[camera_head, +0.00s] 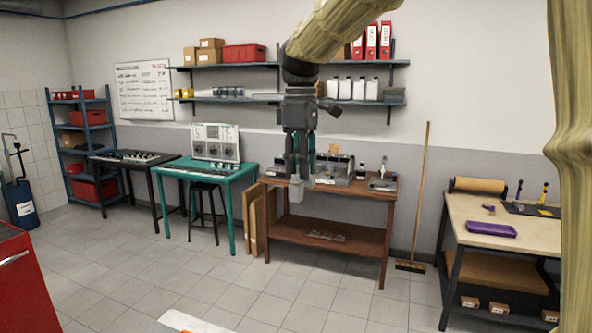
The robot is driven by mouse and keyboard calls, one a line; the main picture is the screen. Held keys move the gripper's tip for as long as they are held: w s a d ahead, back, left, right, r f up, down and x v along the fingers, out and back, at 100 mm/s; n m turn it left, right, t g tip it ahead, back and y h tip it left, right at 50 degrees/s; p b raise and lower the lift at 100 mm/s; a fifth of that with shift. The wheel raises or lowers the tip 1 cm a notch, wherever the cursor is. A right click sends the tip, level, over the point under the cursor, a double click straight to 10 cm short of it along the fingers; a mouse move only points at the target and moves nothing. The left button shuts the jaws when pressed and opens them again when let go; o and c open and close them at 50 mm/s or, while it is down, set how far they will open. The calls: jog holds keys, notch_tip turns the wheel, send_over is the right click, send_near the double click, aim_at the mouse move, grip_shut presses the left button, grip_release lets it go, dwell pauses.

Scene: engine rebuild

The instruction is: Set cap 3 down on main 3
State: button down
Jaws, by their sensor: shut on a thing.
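My gripper (299,176) points straight down in front of the brown wooden workbench (318,230). It is shut on a small grey block-like part (296,192), which fits cap 3, though no number is readable. The part hangs below the fingertips, apart from anything I can make out under it. Behind the gripper, a grey metal engine block (335,172) stands on the bench top, partly hidden by the gripper. Main 3 cannot be picked out at this size.
A grey tray (383,184) lies at the bench's right end. A broom (420,200) leans on the wall to the right. A light-topped table (500,226) holds a purple tray (491,230). A teal table (205,172) and black stool (205,190) stand left. Tiled floor ahead is free.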

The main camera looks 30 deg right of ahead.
jog(key=shift+d+r, duration=0.1)
jog(key=shift+r, duration=0.45)
jog(key=shift+a+r, duration=0.2)
jog(key=shift+r, duration=0.5)
jog(key=shift+d+r, duration=0.2)
jog(key=shift+r, duration=0.25)
jog(key=shift+a+r, duration=0.15)
jog(key=shift+r, duration=0.8)
notch_tip(320, 180, up, 26)
jog(key=shift+r, duration=0.2)
dwell(4.5)
